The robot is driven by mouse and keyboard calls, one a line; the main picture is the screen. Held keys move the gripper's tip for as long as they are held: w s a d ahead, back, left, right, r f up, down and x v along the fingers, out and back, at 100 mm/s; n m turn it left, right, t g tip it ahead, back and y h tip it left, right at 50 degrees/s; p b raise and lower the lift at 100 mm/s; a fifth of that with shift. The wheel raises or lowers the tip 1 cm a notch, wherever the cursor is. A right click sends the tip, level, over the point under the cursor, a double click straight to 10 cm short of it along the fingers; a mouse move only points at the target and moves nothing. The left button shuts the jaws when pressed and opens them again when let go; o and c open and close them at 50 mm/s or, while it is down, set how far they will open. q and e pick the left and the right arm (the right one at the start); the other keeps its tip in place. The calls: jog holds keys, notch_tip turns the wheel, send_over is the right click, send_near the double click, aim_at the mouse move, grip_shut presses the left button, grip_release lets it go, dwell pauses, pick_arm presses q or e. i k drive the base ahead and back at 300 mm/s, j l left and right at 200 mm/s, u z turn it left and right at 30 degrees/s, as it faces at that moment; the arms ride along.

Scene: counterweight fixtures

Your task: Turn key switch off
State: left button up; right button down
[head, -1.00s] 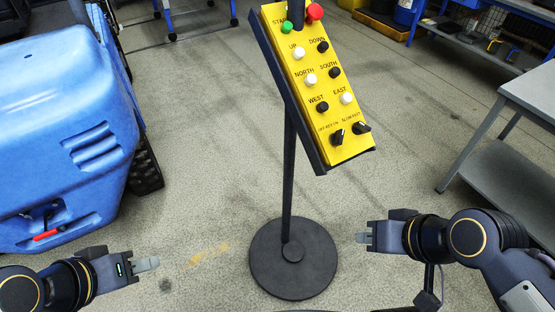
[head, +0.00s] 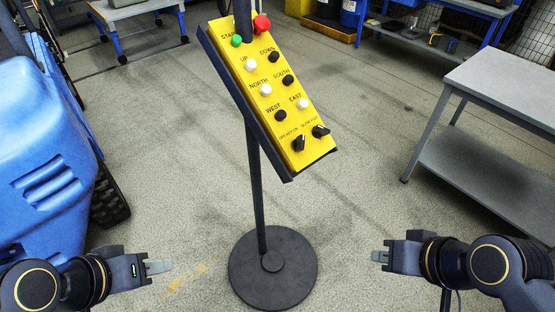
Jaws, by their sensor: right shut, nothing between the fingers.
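The yellow control panel (head: 272,88) stands tilted on a black post with a round base (head: 272,268). Two black rotary switches sit at its lower end. The left one, the key switch (head: 299,143), is under a label that seems to read "OFF-KEY-ON"; I cannot tell its exact setting. The right one is the slow/fast knob (head: 320,131). My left gripper (head: 170,267) is low at the left, apart from the stand; its jaw opening is not clear. My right gripper (head: 374,257) is shut and empty, low to the right of the base, below the panel.
A blue machine (head: 45,165) with a black track stands at the left. A grey metal table (head: 500,90) with a lower shelf stands at the right. Blue-legged benches are at the back. The floor around the stand is clear.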

aim_at(297, 145)
jog(key=j+z, duration=0.1)
jog(key=z, duration=0.3)
jog(key=k+j+z, duration=0.1)
jog(key=z, duration=0.3)
jog(key=k+z, duration=0.15)
jog(key=z, duration=0.25)
jog(key=k+j+z, duration=0.1)
jog(key=z, duration=0.35)
